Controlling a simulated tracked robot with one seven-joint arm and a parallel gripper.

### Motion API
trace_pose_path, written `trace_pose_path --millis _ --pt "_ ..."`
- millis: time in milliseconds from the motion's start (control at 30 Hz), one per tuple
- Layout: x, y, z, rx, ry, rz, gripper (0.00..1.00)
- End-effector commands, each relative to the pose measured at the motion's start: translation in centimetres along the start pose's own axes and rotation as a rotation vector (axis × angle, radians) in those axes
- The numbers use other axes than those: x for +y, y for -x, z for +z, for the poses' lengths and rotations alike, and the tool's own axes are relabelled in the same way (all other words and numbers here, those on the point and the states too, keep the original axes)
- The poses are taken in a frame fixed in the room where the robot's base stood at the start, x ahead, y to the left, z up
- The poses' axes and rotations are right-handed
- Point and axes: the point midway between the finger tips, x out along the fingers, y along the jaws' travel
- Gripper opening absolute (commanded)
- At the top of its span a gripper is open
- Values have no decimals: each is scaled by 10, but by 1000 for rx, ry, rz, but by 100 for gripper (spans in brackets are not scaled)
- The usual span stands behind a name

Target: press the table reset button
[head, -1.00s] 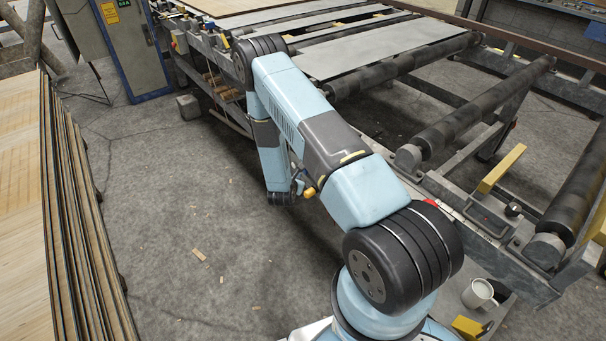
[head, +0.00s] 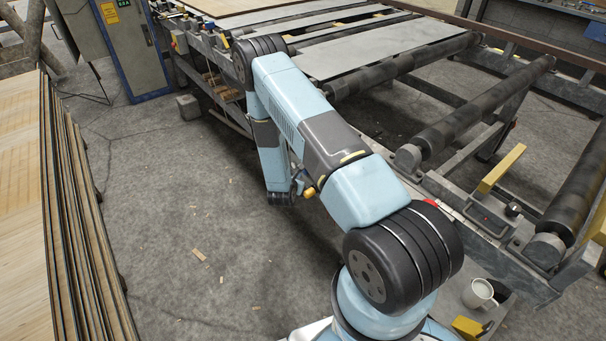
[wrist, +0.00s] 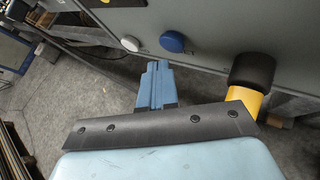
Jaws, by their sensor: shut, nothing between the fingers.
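In the wrist view, a round blue button (wrist: 172,42) sits on a grey panel face (wrist: 225,32). A round white button (wrist: 130,43) is to its left on the same panel. No readable label shows which is the table reset button. My gripper (wrist: 156,66) is shut and empty, its blue fingers pointing at the panel just below the two buttons. The fingertips appear apart from both buttons, though the exact gap is hard to tell. In the head view, my arm hides the gripper and these buttons.
A black-capped yellow cylinder (wrist: 250,80) stands close to the right of my gripper. In the head view, the roller table (head: 385,52) fills the right, a veneer stack (head: 25,190) stands at left, and a mug (head: 478,293) sits near my base. Floor between is mostly clear.

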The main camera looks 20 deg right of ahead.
Motion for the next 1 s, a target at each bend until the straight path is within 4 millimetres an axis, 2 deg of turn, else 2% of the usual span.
trace_pose_path --millis 1000 --pt "-3 -6 6 0 0 1 0"
